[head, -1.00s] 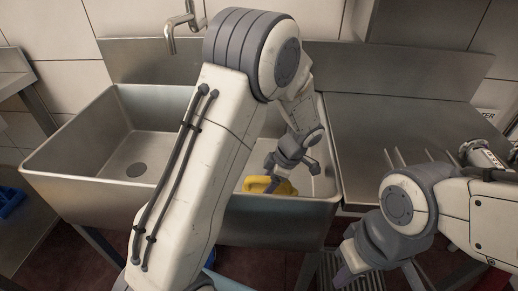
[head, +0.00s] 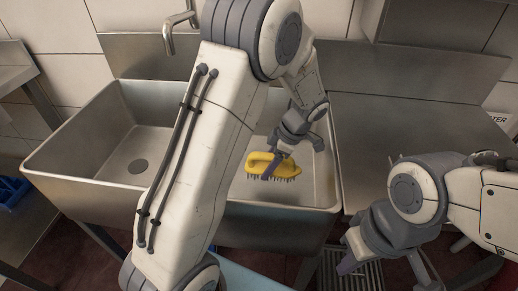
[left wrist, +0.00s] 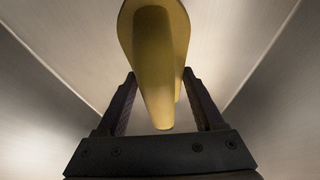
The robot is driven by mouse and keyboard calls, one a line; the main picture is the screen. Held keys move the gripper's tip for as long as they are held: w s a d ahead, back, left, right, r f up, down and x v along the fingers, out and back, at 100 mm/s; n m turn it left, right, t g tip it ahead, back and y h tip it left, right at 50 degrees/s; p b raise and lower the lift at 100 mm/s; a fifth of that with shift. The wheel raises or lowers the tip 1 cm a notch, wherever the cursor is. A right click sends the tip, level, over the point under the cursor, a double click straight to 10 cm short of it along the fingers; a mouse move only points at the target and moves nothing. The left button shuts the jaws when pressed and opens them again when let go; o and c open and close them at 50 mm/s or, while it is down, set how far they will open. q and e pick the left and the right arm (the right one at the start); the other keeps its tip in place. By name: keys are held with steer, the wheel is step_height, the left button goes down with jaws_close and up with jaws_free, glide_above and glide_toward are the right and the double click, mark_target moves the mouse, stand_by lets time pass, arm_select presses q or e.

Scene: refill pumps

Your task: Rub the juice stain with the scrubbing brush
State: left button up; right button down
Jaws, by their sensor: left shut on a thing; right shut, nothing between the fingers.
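The yellow scrubbing brush (head: 258,162) has dark bristles pointing down. My left gripper (head: 273,166) is shut on its handle and holds it inside the right-hand sink basin (head: 310,195), near the front wall. Whether the bristles touch the basin is unclear. In the left wrist view the yellow handle (left wrist: 153,60) runs between the two dark fingers (left wrist: 160,100). My right gripper (head: 347,262) is shut and empty, low in front of the counter at the right. I see no juice stain in either view; my left arm covers part of the sink.
The left-hand basin (head: 100,150) is empty, with a round drain and a faucet (head: 170,35) behind. A bare steel counter (head: 420,130) lies to the right. A floor grate (head: 350,275) and a pale blue surface (head: 250,275) show at the bottom.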

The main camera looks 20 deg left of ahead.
mark_target(269, 155)
arm_select(q)
steer(key=shift+r+p, duration=1)
steer(key=shift+r, duration=0.8)
